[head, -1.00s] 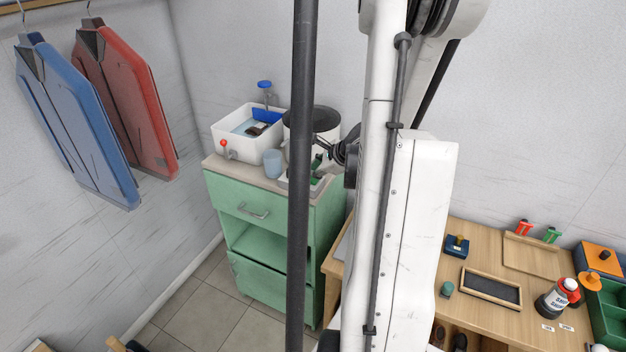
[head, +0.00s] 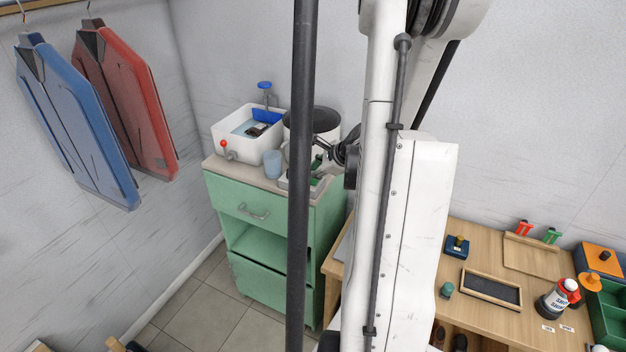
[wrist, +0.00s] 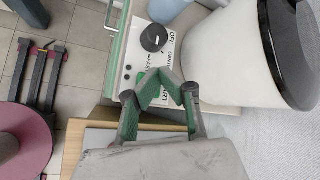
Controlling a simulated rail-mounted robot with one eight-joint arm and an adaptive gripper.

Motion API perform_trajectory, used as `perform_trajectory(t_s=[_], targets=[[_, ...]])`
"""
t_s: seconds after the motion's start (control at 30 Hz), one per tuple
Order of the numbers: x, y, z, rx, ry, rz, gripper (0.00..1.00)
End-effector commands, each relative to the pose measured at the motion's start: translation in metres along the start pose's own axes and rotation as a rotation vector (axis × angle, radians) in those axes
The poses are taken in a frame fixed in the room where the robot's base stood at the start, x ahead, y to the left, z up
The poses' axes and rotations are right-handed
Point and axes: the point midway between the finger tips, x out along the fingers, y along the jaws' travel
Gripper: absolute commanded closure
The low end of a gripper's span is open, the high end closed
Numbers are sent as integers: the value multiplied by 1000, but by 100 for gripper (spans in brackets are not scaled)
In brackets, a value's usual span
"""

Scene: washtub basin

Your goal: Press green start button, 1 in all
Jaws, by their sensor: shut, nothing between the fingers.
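The white control panel (wrist: 128,62) has a black knob (wrist: 153,38) and printed labels, including OFF, FAST and part of START. My gripper (wrist: 160,88) is shut and empty, its green-padded fingers over the lower part of the panel by the START label. A small green patch (wrist: 140,77) beside the fingertips looks like the start button, mostly hidden by the fingers; I cannot tell whether they touch it. In the head view, my gripper (head: 319,163) is low over the panel on the green cabinet (head: 262,212), partly behind a dark pole.
A white tub with a dark rim (wrist: 245,50) stands right beside the panel. A wooden desk (head: 500,318) with several items stands at right.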

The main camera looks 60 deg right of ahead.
Motion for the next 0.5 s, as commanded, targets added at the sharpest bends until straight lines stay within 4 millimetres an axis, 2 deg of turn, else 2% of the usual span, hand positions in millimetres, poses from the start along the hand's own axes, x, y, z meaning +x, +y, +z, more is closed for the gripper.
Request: perform_trajectory(t_s=[0.5], targets=[[6, 4, -4, 0, 0, 0, 100]])
